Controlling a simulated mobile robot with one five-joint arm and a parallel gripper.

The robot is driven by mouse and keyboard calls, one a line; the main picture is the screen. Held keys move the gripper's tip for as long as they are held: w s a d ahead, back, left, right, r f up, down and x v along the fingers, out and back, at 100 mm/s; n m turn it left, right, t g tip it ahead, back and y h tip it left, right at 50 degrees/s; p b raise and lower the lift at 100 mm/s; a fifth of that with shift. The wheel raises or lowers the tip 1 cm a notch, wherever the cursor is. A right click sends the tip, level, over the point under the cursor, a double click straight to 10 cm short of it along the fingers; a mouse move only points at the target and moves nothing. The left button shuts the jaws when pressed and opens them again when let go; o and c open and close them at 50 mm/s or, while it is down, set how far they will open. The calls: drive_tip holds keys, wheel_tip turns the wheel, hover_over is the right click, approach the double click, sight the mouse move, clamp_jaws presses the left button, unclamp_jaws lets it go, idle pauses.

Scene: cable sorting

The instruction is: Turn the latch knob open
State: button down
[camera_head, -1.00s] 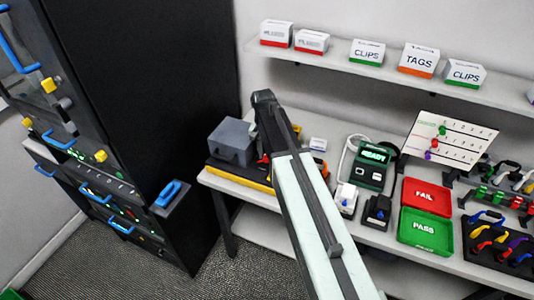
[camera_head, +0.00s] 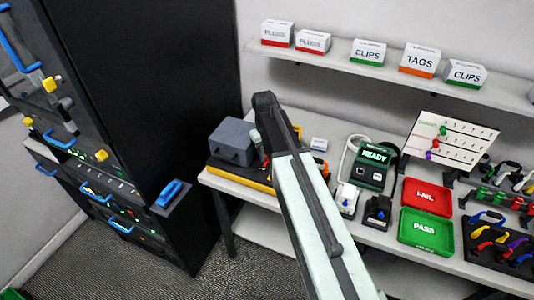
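Yellow knobs show on the dark rack at the left: an upper one (camera_head: 48,85), one at the far left edge (camera_head: 27,122) and a lower one (camera_head: 101,156). I cannot tell which of them is the latch knob, or whether it is turned. My arm rises from the bottom centre to a dark joint in front of the workbench, to the right of the rack and well apart from the knobs. My gripper does not show; it is beyond or behind the arm's dark end.
The dark rack (camera_head: 185,80) has blue handles and a blue-handled module (camera_head: 168,194) jutting out. The workbench (camera_head: 325,205) holds a grey box (camera_head: 233,142), a READY tester (camera_head: 372,165), a red FAIL tray (camera_head: 427,196) and a green PASS tray (camera_head: 427,232). Carpet floor is open between rack and bench.

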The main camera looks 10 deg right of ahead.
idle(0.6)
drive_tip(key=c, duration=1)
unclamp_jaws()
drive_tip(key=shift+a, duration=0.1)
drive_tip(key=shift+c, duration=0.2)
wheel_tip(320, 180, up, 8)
drive_tip(key=p, duration=0.8)
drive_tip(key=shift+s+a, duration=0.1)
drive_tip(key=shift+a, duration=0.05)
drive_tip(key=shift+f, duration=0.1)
